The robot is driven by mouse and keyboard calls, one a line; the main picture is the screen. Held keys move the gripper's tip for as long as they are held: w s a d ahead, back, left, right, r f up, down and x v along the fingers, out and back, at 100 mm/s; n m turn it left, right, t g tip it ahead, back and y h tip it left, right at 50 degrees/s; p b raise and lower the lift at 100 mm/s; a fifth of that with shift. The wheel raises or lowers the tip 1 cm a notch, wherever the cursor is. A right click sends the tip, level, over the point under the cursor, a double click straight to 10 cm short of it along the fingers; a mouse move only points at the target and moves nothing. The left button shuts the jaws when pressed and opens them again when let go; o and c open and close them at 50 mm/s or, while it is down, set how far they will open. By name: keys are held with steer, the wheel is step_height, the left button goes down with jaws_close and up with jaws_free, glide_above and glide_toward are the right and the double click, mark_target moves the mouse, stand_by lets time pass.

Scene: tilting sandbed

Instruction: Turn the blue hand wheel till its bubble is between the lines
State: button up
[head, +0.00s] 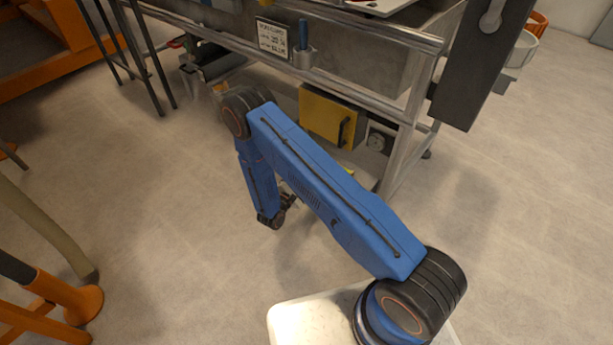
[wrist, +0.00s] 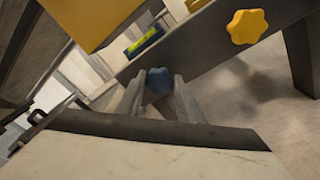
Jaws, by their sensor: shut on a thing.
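The blue hand wheel (wrist: 158,80) shows in the wrist view, low on a grey beam. My gripper (wrist: 158,91) is shut on it, with one finger on each side; the fingers hide part of its rim. Just above it in that view is a bubble level with a yellow-green vial (wrist: 147,40) and a blue part. The vial is too small to tell where the bubble stands against the lines. In the head view my forearm hangs down in front of the sandbed stand, and the blue hand wheel cannot be made out there.
A yellow star-shaped knob (wrist: 250,27) sits further right on the beam. A yellow box (head: 330,117) hangs under the sandbed frame (head: 365,95). A beam leg (wrist: 302,55) stands at the right of the wrist view.

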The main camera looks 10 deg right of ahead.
steer(key=shift+n, duration=0.3)
steer(key=n+g, duration=0.1)
steer(key=n, duration=1.2)
steer(key=shift+w+a+r+g, duration=0.1)
steer(key=shift+a+g, duration=0.05)
steer(key=shift+g, duration=0.25)
stand_by(0.4)
steer(key=o, duration=1.1)
steer(key=shift+c, duration=0.2)
